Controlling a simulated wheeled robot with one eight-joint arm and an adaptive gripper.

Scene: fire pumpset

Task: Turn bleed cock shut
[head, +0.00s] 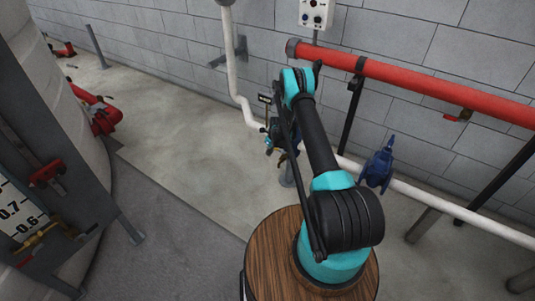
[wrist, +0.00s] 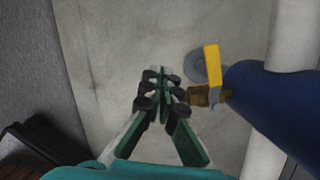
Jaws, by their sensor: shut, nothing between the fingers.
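In the wrist view a small brass cock (wrist: 204,95) with a yellow lever (wrist: 212,63) sticks out to the left from a blue rounded body (wrist: 275,105). The lever points up in the picture. I take this for the bleed cock. My gripper (wrist: 163,78) is shut and empty, with its fingertips to the left of the cock and a gap showing between them. Whether they are level with it in depth I cannot tell. In the head view my arm largely covers this spot, and I cannot make out the cock or the fingers clearly there.
A white pipe (head: 243,108) runs down the block wall and along it low to the right. A red pipe (head: 430,90) crosses above. A blue valve (head: 378,168) stands right of my arm. A tank with a level scale (head: 18,212) is at left. Concrete floor (head: 175,125) between is clear.

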